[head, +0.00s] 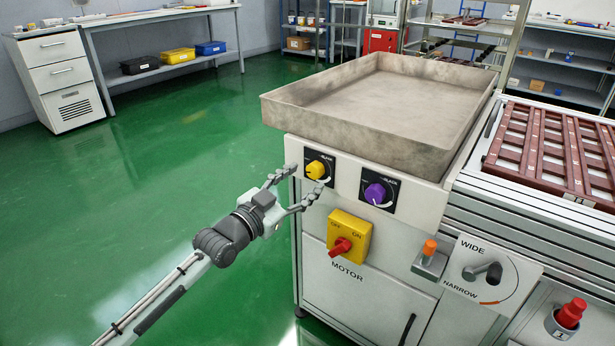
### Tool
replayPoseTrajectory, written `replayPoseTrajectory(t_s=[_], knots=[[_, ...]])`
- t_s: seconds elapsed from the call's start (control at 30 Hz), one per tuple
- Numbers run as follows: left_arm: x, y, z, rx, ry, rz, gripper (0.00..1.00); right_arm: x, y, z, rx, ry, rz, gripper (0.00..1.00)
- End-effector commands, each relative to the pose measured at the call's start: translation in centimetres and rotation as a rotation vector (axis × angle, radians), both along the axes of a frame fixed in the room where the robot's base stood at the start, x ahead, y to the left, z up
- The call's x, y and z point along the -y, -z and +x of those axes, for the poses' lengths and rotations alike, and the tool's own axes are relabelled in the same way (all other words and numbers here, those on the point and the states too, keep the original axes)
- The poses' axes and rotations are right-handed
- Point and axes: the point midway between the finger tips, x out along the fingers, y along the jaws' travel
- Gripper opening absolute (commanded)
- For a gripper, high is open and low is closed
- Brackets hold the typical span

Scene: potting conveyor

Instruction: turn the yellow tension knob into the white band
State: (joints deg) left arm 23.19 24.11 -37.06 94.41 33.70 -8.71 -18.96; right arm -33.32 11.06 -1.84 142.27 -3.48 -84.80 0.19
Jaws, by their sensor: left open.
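The yellow tension knob (316,169) sits on a dark dial plate at the left end of the machine's front panel. A white arc, the band, shows in part at the plate's lower right (328,181); the exact pointer direction is too small to tell. My left gripper (302,184) is open and empty. Its two fingers point toward the panel, one left of the knob and the other below it. In the picture the fingertips are close to the knob; I cannot tell whether they touch it. My right gripper is not in view.
A purple knob (375,193) is right of the yellow one. A grey tray (363,143) overhangs above. Green floor (150,190) is clear at left.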

Motion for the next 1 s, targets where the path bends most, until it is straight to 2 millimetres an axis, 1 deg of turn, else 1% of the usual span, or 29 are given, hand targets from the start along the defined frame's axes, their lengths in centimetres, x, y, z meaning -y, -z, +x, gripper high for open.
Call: replayPoseTrajectory(t_s=[0.03, 0.1, 0.2, 0.5, 0.57, 0.9, 1.0], knots=[[0.5, 0.0, 0.7, 0.001, -0.001, -0.001, 0.55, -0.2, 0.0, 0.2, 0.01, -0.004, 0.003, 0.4], [0.9, 0.0, 1.3, 0.001, -0.001, -0.001, 0.55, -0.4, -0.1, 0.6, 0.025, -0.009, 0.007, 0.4], [1.3, 0.0, 1.9, 0.001, -0.001, 0.001, 0.55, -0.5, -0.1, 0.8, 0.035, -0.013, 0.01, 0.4], [1.5, 0.0, 2.1, -0.001, 0.0, 0.001, 0.55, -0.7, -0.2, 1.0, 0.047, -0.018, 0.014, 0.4], [1.5, 0.0, 2.1, -0.001, 0.0, 0.001, 0.48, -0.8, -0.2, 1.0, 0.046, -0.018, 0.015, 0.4], [1.5, 0.0, 2.1, -0.001, -0.001, 0.0, 0.06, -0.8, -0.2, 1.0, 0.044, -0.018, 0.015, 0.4], [1.5, 0.0, 2.1, -0.001, -0.001, 0.0, 0.05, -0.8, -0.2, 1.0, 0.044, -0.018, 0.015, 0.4]])
